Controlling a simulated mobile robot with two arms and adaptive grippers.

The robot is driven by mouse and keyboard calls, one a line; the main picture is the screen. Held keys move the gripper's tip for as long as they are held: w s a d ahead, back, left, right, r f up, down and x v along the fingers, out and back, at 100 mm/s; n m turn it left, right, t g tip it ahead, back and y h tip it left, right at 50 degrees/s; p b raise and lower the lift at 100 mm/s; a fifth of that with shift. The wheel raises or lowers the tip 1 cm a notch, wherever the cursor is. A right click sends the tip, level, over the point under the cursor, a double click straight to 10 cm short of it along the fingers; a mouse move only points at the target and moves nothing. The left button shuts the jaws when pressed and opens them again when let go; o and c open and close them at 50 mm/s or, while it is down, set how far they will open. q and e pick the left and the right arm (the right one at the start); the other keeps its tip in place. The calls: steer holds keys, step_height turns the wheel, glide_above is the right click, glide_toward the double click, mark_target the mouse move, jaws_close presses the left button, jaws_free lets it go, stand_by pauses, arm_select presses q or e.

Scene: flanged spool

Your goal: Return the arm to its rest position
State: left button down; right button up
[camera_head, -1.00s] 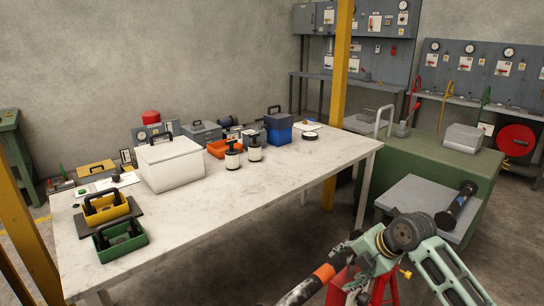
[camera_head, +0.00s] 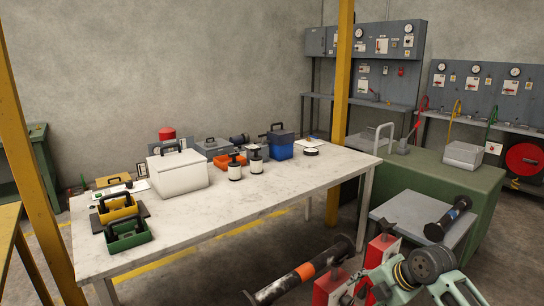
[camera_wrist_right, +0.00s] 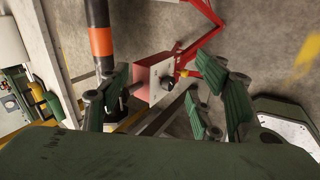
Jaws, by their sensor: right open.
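My right arm (camera_head: 425,275) shows at the bottom right of the head view, its gripper out of that view. In the right wrist view my right gripper (camera_wrist_right: 165,110) is open, with its green-padded fingers wide apart and nothing between them. A black flanged spool (camera_head: 276,287) with an orange band lies at the bottom of the head view, its lower end cut off. It also shows in the right wrist view (camera_wrist_right: 98,14), beyond the left finger. Red stand parts (camera_head: 332,288) are beside it; their contact with it is unclear. My left gripper is in neither view.
A white table (camera_head: 270,195) holds a white box (camera_head: 178,172), green and yellow carriers and small containers. A second black spool (camera_head: 447,219) lies on a grey side table (camera_head: 405,212) at the right, close beyond my arm. A yellow post (camera_head: 340,110) stands behind the table.

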steer(key=s+d+f+m+h, duration=0.1)
steer(key=s+f+m, duration=0.3)
steer(key=f, duration=0.7)
steer(key=s+d+f+m+g+h, duration=0.15)
steer(key=s+f+m, duration=0.3)
steer(key=f, duration=0.65)
steer(key=s+d+f+m, duration=0.2)
steer(key=s+f+m, duration=0.25)
steer(key=f, duration=0.75)
steer(key=s+a+f+m+g+h, duration=0.1)
steer(key=s+f+m, duration=0.2)
steer(key=s+f, duration=0.55)
steer(key=s+f+m+h, duration=0.1)
steer(key=s+f+m, duration=0.35)
steer(key=s, duration=0.75)
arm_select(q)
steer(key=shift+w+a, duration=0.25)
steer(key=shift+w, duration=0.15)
arm_select(e)
steer(key=s+a+f+m+g, duration=0.1)
steer(key=s+a+f, duration=0.1)
steer(key=s, duration=0.8)
steer(key=s+a+f+m+g, duration=0.1)
steer(key=s+f, duration=0.3)
steer(key=s, duration=0.7)
steer(key=shift+a+f, duration=0.4)
steer(key=shift+a, duration=0.25)
steer(key=shift+y, duration=0.25)
